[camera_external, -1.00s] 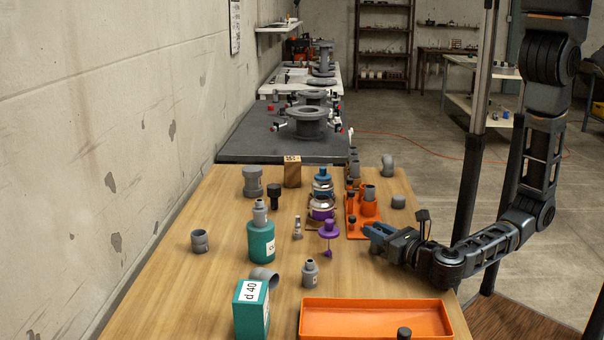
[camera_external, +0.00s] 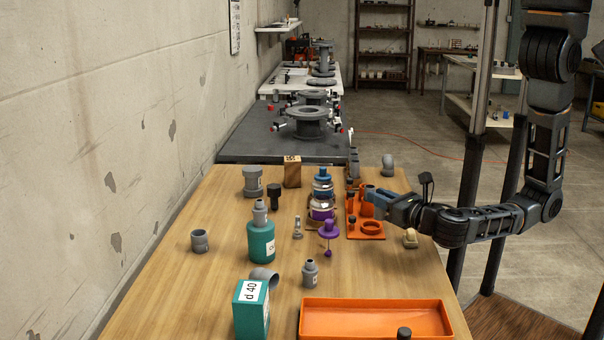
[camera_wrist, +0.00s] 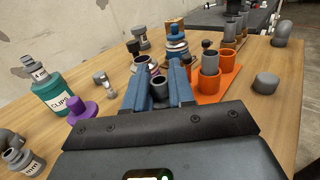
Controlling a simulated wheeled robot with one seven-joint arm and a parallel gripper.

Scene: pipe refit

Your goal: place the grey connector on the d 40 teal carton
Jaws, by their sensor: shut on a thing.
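My gripper (camera_external: 372,195) is at the orange rack on the right side of the table, its blue fingers pointing left. In the wrist view my gripper (camera_wrist: 160,82) is shut around a grey connector (camera_wrist: 160,90), a short tube with a dark open top. The fingers mostly hide it in the external view. I cannot tell whether it is clear of the rack. The teal carton (camera_external: 264,312) with its white "d 40" label stands upright at the near left, far from my gripper. It is outside the wrist view.
An orange tray (camera_external: 375,318) lies right of the carton. A grey elbow (camera_external: 264,276) lies behind the carton. A teal bottle (camera_external: 261,243), a purple piece (camera_external: 329,230) and a small grey bottle (camera_external: 310,273) stand between rack and carton. The orange rack (camera_external: 368,236) holds other parts.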

